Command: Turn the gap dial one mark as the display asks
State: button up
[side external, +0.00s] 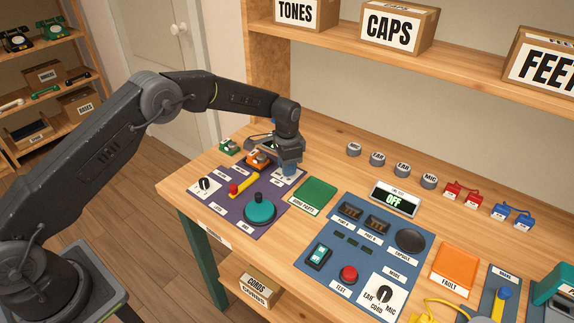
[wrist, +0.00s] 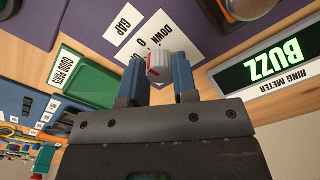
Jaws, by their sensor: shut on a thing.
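The gap dial (wrist: 158,68) is a small pale grey knob with a red mark, on a white plate (wrist: 142,43) that reads "DOWN" and a partly covered "0". A label beside it, reading "GAP" (wrist: 128,19), lies on the purple panel. My gripper (wrist: 158,73) has its blue fingers on both sides of the dial, shut on it. In the side view my gripper (side external: 287,170) points down at the panel's right part and mostly hides the dial. The ring meter display (wrist: 282,67) reads "BUZZ" in green. The dial's exact setting is hard to read.
A green good-parts tray (side external: 314,195) lies just right. A blue test panel (side external: 345,255) and a line test display (side external: 394,200) reading "OFF" stand further right.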

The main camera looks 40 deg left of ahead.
jog(key=n, duration=0.4)
jog(key=shift+n, duration=1.9)
jog(key=o, duration=0.9)
jog(key=shift+o, duration=0.2)
notch_tip(320, 180, up, 14)
